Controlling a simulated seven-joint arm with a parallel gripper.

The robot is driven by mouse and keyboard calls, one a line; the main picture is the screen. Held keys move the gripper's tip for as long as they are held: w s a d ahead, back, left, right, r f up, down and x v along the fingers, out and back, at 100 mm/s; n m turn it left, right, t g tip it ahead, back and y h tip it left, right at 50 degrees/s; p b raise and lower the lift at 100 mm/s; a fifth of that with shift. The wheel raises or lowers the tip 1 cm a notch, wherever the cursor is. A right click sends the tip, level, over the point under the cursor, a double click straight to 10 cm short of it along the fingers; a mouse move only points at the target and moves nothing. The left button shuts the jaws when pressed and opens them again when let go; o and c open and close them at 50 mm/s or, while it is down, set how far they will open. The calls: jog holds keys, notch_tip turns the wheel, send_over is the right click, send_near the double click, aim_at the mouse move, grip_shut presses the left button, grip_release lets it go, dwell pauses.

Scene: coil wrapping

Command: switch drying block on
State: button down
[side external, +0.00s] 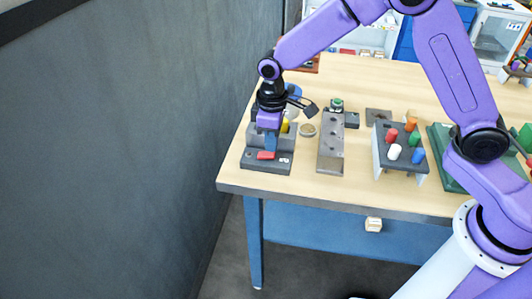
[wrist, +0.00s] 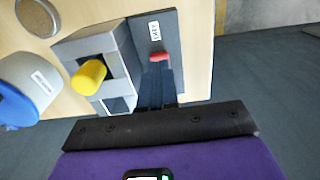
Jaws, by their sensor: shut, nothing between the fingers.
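The drying block appears to be the grey block (wrist: 85,45) on a dark base plate (side external: 250,165) at the table's left end. A red switch (side external: 266,155) lies on the plate's front part; it also shows in the wrist view (wrist: 159,55), beside a small white label (wrist: 154,30). A yellow peg (wrist: 89,75) sits in the block. My gripper (side external: 270,148) points down with its fingers shut and empty. Its tips (wrist: 156,68) are right at the red switch; I cannot tell whether they touch it. The switch's position is unclear.
A white and blue round object (wrist: 28,85) stands close beside the block. A grey rail block (side external: 330,150) and a stand with coloured pegs (side external: 398,140) are to the right. The wall (side external: 130,130) is close on the left, and the table edge (side external: 320,203) is in front.

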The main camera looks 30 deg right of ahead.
aim_at(272, 154)
jog(key=shift+f, duration=1)
dwell(0.6)
jog(key=shift+r, duration=3.5)
